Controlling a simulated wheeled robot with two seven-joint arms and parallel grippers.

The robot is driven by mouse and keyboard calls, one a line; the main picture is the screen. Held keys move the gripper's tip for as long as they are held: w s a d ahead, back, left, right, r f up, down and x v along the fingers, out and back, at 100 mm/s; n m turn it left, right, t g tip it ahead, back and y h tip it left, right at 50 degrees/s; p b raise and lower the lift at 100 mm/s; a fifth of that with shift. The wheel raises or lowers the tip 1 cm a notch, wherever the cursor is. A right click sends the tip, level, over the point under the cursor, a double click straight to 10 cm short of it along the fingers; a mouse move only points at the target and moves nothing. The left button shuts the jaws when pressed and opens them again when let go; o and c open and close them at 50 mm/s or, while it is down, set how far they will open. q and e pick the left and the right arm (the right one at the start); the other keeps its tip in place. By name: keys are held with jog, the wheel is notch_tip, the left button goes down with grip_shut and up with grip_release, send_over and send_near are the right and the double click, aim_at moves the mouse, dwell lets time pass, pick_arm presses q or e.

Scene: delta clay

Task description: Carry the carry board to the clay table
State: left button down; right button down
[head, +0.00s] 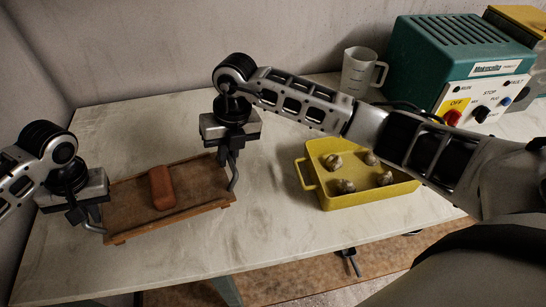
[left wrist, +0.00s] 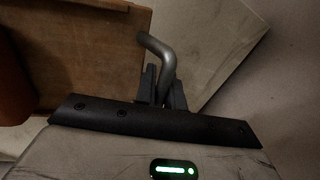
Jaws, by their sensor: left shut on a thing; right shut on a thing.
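The carry board (head: 205,187) is a brown wooden board with a bent metal handle at each end. It lies over the left part of the pale table (head: 270,225); whether it touches the top I cannot tell. A reddish-brown clay block (head: 161,187) rests on it. My left gripper (head: 76,212) is shut on the left handle, which also shows between the fingers in the left wrist view (left wrist: 158,50). My right gripper (head: 231,150) is shut on the right handle, its fingers partly hidden.
A yellow tray (head: 375,199) with several grey-brown lumps stands right of the board. The table's front middle is clear. Walls stand close behind and left.

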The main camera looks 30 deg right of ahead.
pick_arm(q)
jog(key=shift+d+f, duration=0.1)
pick_arm(e)
jog(key=shift+f, duration=0.15)
